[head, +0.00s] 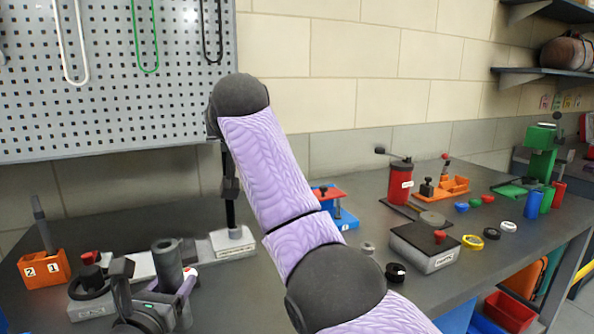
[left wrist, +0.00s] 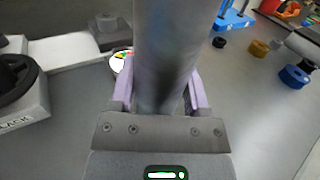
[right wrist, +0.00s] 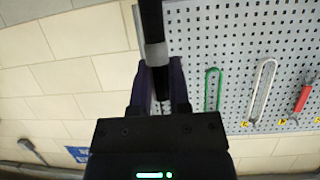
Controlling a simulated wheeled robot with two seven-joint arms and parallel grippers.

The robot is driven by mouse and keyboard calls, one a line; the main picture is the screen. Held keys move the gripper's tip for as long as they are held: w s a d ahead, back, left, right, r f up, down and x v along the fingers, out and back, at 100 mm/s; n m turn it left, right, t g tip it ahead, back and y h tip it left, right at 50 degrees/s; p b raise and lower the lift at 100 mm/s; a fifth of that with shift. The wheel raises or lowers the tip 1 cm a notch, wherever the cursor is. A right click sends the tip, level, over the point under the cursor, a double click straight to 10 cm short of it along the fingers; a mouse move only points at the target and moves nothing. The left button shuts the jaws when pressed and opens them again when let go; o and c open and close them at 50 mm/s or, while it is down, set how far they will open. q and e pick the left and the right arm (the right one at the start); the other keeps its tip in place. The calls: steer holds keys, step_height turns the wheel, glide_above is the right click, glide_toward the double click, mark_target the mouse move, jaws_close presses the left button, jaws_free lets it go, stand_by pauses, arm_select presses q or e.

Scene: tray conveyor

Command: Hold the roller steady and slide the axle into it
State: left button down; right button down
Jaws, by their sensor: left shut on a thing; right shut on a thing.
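A dark grey cylinder, the roller (head: 168,263), stands upright in my left gripper (head: 162,303). In the left wrist view the roller (left wrist: 165,45) fills the space between the lilac fingers (left wrist: 157,98). A thin black rod with a lighter band, the axle (head: 230,205), hangs roughly vertical to the right of the roller and apart from it. In the right wrist view my right gripper (right wrist: 158,92) is shut on the axle (right wrist: 151,25). In the head view my lilac right arm hides most of that gripper. The axle's lower tip shows against a grey block.
The grey block (head: 215,247) joins a white strip (head: 143,265). A labelled block with a black ring (head: 90,283) and an orange numbered box (head: 43,268) stand left. A grey box (head: 424,247) and a red canister (head: 400,182) stand right. A pegboard (head: 110,100) rises behind.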

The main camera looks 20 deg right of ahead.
steer(key=s+a+r, duration=0.5)
steer(key=a+r, duration=0.2)
steer(key=a, duration=0.5)
steer(key=shift+r, duration=0.2)
steer(key=shift+s, duration=0.2)
steer(key=shift+f, duration=2.1)
steer(key=shift+f, duration=2.2)
steer(key=shift+f, duration=0.3)
steer(key=shift+f, duration=0.35)
